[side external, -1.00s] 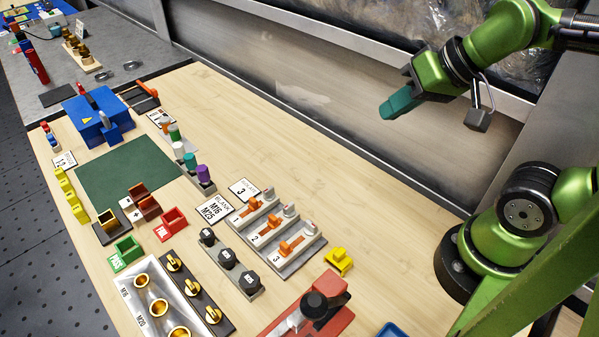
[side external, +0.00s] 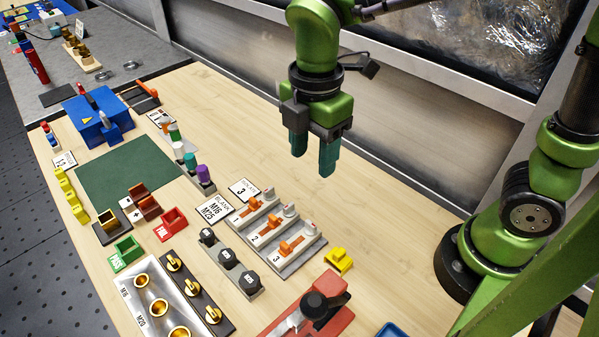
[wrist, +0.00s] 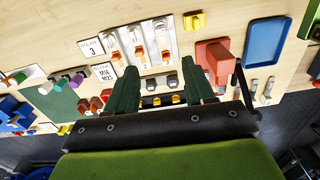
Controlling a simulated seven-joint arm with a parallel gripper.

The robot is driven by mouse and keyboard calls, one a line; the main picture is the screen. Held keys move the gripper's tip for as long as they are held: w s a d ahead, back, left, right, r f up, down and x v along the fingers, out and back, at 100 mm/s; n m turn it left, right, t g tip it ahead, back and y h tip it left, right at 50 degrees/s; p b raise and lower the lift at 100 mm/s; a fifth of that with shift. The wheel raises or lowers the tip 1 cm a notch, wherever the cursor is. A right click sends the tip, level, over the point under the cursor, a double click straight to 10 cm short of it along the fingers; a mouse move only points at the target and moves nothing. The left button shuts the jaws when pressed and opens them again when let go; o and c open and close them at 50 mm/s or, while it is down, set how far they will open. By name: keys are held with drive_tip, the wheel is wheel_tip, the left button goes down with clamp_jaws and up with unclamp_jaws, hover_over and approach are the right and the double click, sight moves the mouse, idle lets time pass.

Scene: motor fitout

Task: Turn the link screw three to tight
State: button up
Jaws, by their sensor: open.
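The link block (side external: 318,240) is a grey plate with three lanes numbered 1, 2 and 3, each with an orange link and a grey knob-like screw. Link screw three (side external: 309,229) is at the far end of lane 3, beyond its orange link (side external: 292,246). The link block also shows in the wrist view (wrist: 150,53), at the upper middle. My gripper (side external: 313,160) is open and empty, pointing down with teal fingers, high above the wooden table behind the block. In the wrist view both fingers (wrist: 160,74) are apart with nothing between them. How tight the screw is cannot be told.
A yellow part (side external: 339,261) sits right of lane 3. A red clamp-like fixture (side external: 312,305) stands nearer the front, by a blue tray (side external: 392,330). Black knobs (side external: 228,257) line the block's left. The wood behind the block is clear.

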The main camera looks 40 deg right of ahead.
sight(311, 223)
wheel_tip(311, 223, down, 17)
idle(0.5)
drive_tip(key=shift+c, duration=0.3)
clamp_jaws()
